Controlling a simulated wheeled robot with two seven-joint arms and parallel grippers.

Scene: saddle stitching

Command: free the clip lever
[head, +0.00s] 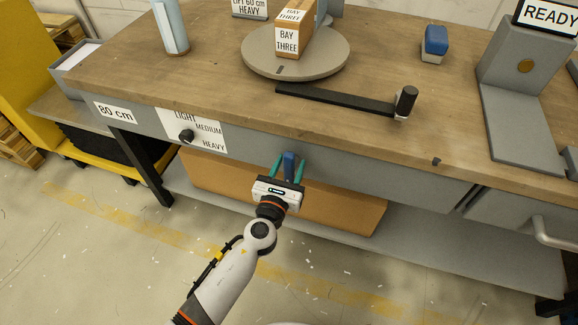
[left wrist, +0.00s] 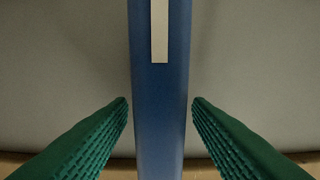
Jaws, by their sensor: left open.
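A blue upright lever (head: 289,158), which looks like the clip lever, stands out at the front of the grey bench face, below the tabletop edge. My left gripper (head: 289,168) is open with its green fingers on either side of it. In the left wrist view the lever (left wrist: 160,125) is a blue vertical bar with a pale strip on its upper part. The left fingers (left wrist: 160,103) flank it, with a narrow gap on each side, and do not appear to touch it. The lever's lower end is hidden behind the gripper in the head view. My right gripper is not in view.
A knob (head: 187,135) on a LIGHT/MEDIUM/HEAVY plate is left of the lever. A black crank bar (head: 335,99) and a grey turntable (head: 255,66) with a BAY THREE box are on the bench (head: 200,85). A cardboard box (head: 340,212) sits on the shelf below.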

